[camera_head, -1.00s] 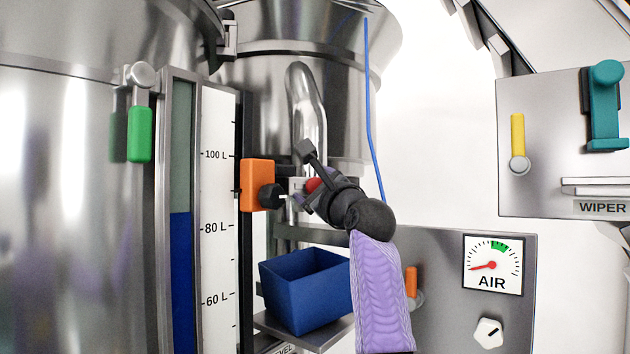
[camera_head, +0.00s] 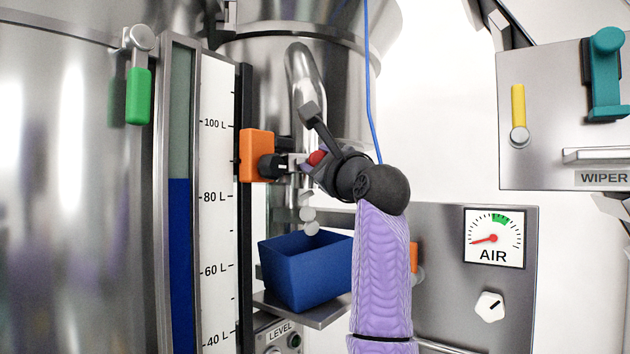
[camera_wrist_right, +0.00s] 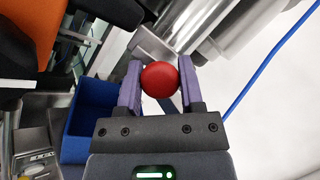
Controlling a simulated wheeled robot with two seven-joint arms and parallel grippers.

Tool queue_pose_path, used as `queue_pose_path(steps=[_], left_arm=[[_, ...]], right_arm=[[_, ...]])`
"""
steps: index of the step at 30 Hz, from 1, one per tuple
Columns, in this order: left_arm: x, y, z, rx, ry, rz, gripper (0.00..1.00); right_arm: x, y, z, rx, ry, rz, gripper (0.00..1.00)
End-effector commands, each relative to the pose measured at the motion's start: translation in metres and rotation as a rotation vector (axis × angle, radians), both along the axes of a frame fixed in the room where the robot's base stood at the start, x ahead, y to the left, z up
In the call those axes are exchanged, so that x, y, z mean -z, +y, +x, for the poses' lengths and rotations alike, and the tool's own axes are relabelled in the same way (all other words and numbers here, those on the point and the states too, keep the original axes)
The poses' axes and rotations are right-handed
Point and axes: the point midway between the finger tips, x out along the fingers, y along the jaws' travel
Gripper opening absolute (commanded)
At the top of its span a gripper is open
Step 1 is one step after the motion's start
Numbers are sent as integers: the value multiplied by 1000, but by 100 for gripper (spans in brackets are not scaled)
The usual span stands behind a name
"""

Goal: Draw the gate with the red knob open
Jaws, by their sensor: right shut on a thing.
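The red knob (camera_head: 317,157) sits beside the metal spout (camera_head: 306,85), on a small metal gate part (camera_head: 297,165) at the spout's lower end. My right gripper (camera_wrist_right: 158,82) is shut on the red knob, which shows as a round ball (camera_wrist_right: 160,79) between both purple fingers in the right wrist view. The wrist hides part of the knob and gate in the head view. Grey discs (camera_head: 310,221) hang in the air below the spout, above the blue bin (camera_head: 305,278). My left gripper is not in view.
An orange block (camera_head: 254,155) with a black knob stands left of the gate. The level scale (camera_head: 217,200) and a green handle (camera_head: 139,96) are farther left. The AIR panel (camera_head: 465,235) stands behind my right arm. A blue cable (camera_head: 370,80) hangs close by.

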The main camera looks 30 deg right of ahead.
Motion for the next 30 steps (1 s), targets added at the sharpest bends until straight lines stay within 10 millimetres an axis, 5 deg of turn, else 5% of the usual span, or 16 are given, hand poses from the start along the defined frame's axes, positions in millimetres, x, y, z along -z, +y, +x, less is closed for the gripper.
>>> queue_pose_path(steps=[3,13,14,18,26,30], left_arm=[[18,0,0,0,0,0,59],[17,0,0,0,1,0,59],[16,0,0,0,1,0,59],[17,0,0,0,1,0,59],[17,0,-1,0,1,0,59],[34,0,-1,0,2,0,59]], right_arm=[[5,7,-14,-2,0,1,0],[1,8,-19,-1,4,1,0],[1,8,-19,-1,4,1,50],[1,8,-19,-1,4,1,80],[1,8,-19,-1,3,1,84],[10,10,-34,0,0,0,84]])
